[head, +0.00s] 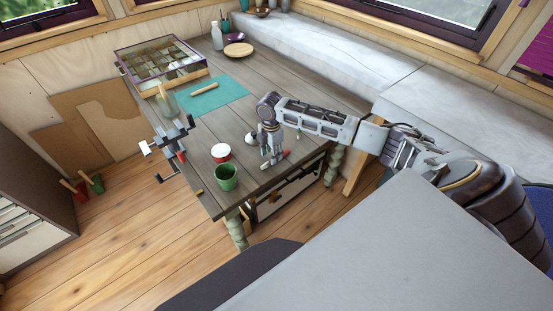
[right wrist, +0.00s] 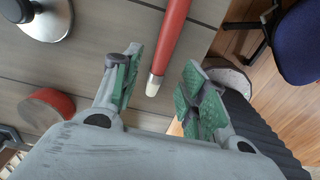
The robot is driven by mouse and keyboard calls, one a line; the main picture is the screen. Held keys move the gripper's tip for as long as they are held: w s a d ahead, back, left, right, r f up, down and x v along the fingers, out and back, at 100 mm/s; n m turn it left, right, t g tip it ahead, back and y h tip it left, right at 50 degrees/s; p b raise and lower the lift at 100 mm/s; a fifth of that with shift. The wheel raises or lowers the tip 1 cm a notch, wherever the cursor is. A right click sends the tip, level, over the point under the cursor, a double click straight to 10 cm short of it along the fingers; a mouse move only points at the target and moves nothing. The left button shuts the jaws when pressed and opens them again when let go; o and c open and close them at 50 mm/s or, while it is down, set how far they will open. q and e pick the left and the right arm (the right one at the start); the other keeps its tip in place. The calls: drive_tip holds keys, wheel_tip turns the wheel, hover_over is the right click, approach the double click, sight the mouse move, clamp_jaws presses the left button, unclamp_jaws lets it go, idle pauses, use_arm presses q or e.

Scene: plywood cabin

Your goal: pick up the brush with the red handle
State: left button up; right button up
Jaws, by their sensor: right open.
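The brush with the red handle (head: 277,159) lies on the wooden table near its front right edge. In the right wrist view its red handle (right wrist: 171,38) runs up out of the frame, and its pale end (right wrist: 152,87) points toward my palm. My right gripper (head: 270,155) points down over the brush. In the right wrist view the gripper (right wrist: 160,72) is open, with one green-padded finger on each side of the brush's near end. Neither finger visibly touches it. The height gap to the table is hard to tell. My left gripper is not in view.
A vise (head: 168,147) is on the table's left edge. A teal mat (head: 225,97) and glass case (head: 143,50) lie farther back.

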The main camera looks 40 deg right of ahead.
drive_tip(key=shift+d+f, duration=0.15)
drive_tip(key=shift+f, duration=1.7)
drive_tip(key=c, duration=0.9)
